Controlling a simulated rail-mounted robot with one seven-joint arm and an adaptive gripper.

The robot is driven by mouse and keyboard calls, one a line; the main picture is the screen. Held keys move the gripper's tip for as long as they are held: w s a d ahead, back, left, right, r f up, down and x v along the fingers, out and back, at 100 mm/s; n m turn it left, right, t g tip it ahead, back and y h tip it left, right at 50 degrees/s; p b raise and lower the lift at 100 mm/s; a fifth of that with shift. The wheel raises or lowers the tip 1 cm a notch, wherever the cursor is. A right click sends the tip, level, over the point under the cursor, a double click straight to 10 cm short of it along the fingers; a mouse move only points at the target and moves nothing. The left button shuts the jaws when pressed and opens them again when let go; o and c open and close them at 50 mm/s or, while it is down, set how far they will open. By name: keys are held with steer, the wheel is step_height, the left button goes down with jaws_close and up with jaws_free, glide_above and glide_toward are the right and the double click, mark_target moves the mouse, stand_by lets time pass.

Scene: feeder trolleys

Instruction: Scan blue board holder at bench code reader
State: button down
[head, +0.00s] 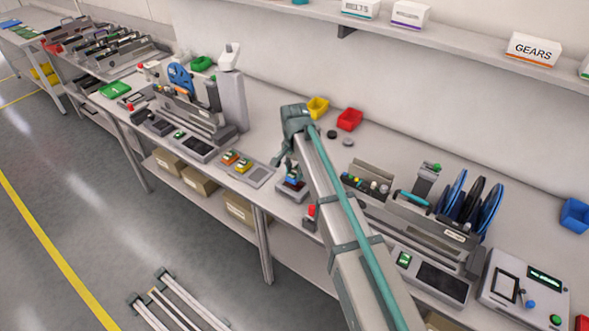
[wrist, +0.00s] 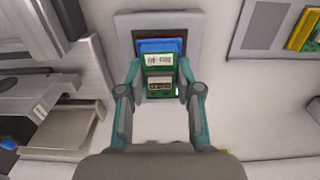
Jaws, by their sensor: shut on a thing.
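My gripper (wrist: 160,70) is shut on the blue board holder (wrist: 155,46), its fingers on either side. The holder carries a green board (wrist: 160,92) with a white printed label facing the wrist camera. In the wrist view it is over the grey square code reader (wrist: 122,22), with a dark red patch showing beside its far edge. In the head view my gripper (head: 287,168) points down with the holder (head: 293,179) at the reader (head: 284,192) near the bench's front edge. I cannot tell whether the holder touches the reader.
A grey tray (head: 260,177) with orange and yellow board holders lies left of the reader. A red button (head: 311,211) is to its right. A rack of small parts (head: 367,183) and a feeder unit (head: 430,235) stand further right. Yellow (head: 318,107) and red (head: 349,120) bins are behind.

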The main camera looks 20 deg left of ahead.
stand_by(0.3)
steer(key=shift+r+p, duration=1.7)
steer(key=shift+r, duration=1.35)
